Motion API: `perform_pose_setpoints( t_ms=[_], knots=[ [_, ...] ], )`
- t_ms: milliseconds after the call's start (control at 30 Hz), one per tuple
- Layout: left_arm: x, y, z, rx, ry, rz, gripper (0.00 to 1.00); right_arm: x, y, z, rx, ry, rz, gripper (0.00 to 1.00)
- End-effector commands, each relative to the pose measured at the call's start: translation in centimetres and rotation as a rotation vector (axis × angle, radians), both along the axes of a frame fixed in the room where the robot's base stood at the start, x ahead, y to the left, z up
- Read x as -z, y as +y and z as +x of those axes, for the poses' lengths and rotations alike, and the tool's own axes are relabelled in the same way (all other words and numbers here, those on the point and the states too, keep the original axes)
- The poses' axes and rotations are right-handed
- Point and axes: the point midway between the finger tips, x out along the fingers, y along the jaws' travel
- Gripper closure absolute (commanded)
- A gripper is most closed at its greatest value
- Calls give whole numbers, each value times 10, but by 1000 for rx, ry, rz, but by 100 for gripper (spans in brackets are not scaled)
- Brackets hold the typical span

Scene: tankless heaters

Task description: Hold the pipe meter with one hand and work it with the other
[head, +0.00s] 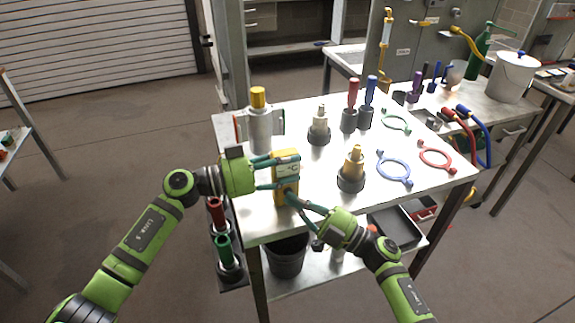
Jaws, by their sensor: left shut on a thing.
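The pipe meter (287,166) is a yellow handheld device with a pale display showing "°C". It is upright over the near left part of the white table. My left gripper (273,173) comes from the left and is shut on the meter, with its teal fingers at the meter's side. My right gripper (300,206) comes from the lower right, its fingertips at the meter's lower front. I cannot tell whether they touch it or how far its fingers are apart.
The table (300,222) holds a yellow-capped cylinder (259,120), a brass fitting (352,170), another fitting (319,125), red and blue-handled tools, and several coloured rings, including a blue one (394,168). A black bin (287,258) and grey tray (398,230) sit on the lower shelf.

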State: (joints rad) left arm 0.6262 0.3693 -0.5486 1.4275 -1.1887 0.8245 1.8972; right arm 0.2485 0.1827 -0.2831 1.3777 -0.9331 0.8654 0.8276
Motion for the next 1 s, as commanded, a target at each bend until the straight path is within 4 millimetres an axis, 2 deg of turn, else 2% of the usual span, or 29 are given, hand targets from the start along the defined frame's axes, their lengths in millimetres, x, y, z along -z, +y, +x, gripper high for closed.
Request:
perform_pose_setpoints(
  t_ms=[367,1000],
  knots=[
    [0,-1,0,2,0,-1,94,-1,-1,0,9,-7,-1,100],
    [0,0,0,1,0,0,94,1,-19,-56,4,-3,-1,100]
  ],
)
